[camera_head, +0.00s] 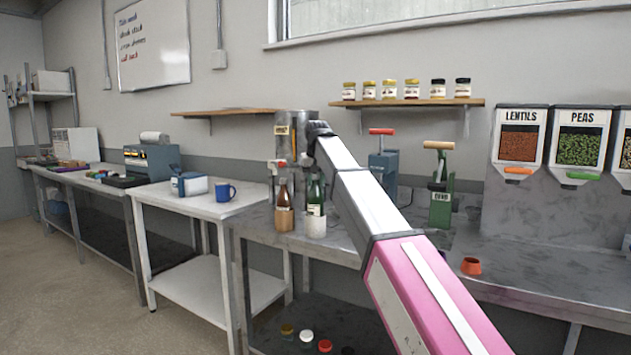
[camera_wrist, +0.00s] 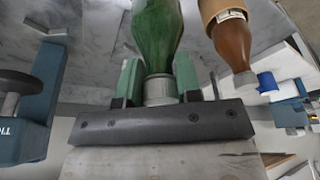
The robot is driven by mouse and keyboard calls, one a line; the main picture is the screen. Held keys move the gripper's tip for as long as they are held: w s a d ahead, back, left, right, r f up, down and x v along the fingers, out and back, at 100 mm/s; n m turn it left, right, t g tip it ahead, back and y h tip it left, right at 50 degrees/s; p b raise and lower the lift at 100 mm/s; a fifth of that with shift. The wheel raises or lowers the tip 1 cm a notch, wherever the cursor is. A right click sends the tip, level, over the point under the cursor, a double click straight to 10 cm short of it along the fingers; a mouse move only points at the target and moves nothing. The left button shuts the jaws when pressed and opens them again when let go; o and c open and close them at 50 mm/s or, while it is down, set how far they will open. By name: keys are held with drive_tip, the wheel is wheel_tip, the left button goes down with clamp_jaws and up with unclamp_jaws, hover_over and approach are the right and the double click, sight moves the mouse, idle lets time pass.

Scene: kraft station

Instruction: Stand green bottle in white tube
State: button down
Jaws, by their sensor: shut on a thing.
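The green bottle (camera_head: 316,194) is upright, with its pale label low on the body. Its lower end meets the rim of the white tube (camera_head: 315,227) on the metal bench; I cannot tell how deep it sits inside. My gripper (camera_wrist: 160,85) is shut on the bottle's neck from above, one finger on each side. The green bottle also fills the top centre of the wrist view (camera_wrist: 157,35), its lower end cut off. The white tube does not show clearly there.
A brown bottle (camera_head: 283,194) stands in a brown tube (camera_head: 284,219) close to the left of the white tube. A metal dispenser (camera_head: 296,130) stands behind. A green press (camera_head: 441,190) and an orange cup (camera_head: 471,266) are to the right. A blue mug (camera_head: 225,192) is on the left table.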

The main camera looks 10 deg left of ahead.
drive_tip(key=shift+f, duration=1.15)
drive_tip(key=shift+c, duration=0.8)
unclamp_jaws()
drive_tip(key=shift+r, duration=1.6)
drive_tip(key=shift+r, duration=2.95)
drive_tip(key=shift+f, duration=0.1)
